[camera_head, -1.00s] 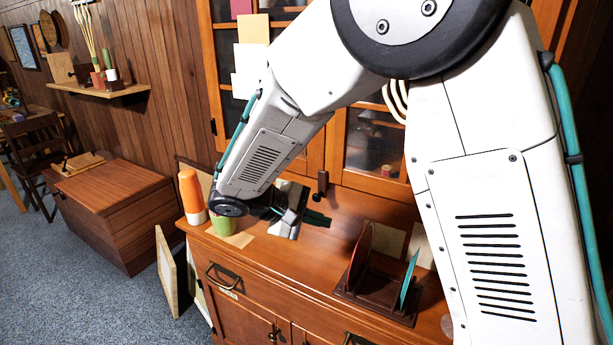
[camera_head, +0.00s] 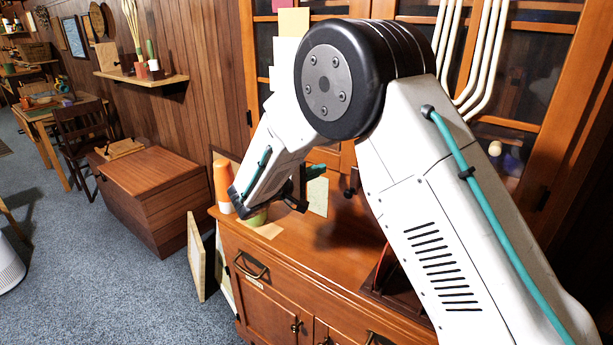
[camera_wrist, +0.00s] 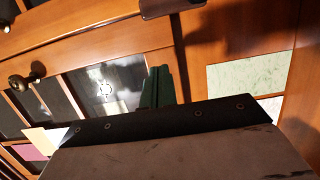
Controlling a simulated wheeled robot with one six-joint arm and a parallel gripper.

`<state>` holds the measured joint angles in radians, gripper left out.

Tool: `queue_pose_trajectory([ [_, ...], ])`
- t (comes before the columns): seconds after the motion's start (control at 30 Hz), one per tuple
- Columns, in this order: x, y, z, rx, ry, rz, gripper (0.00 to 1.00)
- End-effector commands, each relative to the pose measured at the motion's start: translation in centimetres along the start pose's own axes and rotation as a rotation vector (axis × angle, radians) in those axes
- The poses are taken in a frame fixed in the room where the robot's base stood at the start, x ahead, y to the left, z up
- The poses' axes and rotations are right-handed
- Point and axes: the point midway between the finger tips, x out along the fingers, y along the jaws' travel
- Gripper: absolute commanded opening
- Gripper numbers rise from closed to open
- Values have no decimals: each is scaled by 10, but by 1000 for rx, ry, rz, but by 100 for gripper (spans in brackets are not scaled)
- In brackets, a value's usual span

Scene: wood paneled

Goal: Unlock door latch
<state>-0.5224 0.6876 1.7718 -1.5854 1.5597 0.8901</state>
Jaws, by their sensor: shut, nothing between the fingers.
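The cabinet's glass-paned doors (camera_head: 272,57) stand above a wooden counter and look closed. A small dark wooden latch-like piece (camera_head: 352,181) is at their lower edge, partly hidden by my arm. In the wrist view, a dark brown piece (camera_wrist: 172,7) at the top edge may be this latch. My gripper (camera_head: 316,171) is left of the latch in the head view, apart from it, in front of the cabinet. Its green fingers (camera_wrist: 158,88) are together and empty in the wrist view, with a glass pane behind. A round metal knob (camera_wrist: 34,74) shows on the left there.
A plate rack (camera_head: 385,275) is partly hidden by my arm. A wooden chest (camera_head: 155,200) stands left. Carpet (camera_head: 110,285) is open in front.

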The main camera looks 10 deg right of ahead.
Motion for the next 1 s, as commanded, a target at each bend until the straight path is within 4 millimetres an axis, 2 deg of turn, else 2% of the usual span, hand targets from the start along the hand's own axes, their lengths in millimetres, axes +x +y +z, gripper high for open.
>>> queue_pose_trajectory([
  [0.03, 12, 0, 1, 0, -4, 0, 0],
  [0.17, 39, 0, 1, 0, -4, 0, 0],
  [0.3, 42, 1, 22, -2, 0, 0, 0],
  [0.5, 45, 0, 38, -1, -1, -1, 0],
  [1.0, 40, 0, 37, 8, 7, -3, 0],
])
